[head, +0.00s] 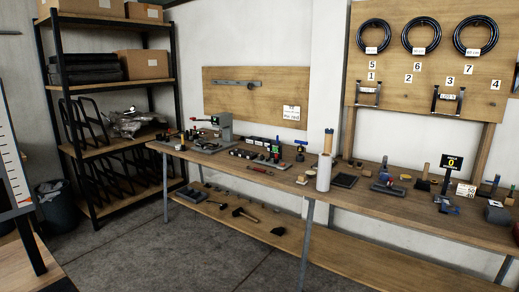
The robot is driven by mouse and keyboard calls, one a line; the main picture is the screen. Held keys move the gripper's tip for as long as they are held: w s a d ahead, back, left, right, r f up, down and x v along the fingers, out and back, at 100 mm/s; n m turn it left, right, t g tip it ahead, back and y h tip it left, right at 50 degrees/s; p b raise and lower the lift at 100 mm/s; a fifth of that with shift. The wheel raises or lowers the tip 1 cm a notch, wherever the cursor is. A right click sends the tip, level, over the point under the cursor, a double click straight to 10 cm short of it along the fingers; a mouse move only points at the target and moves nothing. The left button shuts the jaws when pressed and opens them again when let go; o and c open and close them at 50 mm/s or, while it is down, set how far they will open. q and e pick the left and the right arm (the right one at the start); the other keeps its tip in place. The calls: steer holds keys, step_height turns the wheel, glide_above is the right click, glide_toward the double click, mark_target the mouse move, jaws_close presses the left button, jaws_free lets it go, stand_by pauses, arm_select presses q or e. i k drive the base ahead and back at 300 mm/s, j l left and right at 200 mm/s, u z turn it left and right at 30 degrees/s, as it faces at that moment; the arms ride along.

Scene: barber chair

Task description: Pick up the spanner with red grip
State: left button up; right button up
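A long wooden workbench (415,208) runs along the wall, away from me, with many small tools on it. A slim tool with a red part (260,171) lies flat near the bench's front edge, left of the white cylinder. It is too small to tell for sure whether it is the spanner with red grip. Neither of my grippers is in view.
A black shelving rack (173,90) with cardboard boxes (143,64) stands at the left. A bin (57,207) is beside it. A white cylinder (323,172) stands on the bench. A lower shelf (290,236) holds hammers. The grey floor (180,250) in front is clear.

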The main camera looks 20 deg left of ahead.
mark_target(255, 169)
steer(key=i+u, duration=0.15)
steer(key=i, duration=0.35)
steer(key=i+l+u, duration=0.1)
steer(key=i, duration=0.45)
steer(key=i+l+u, duration=0.15)
steer(key=i, duration=0.35)
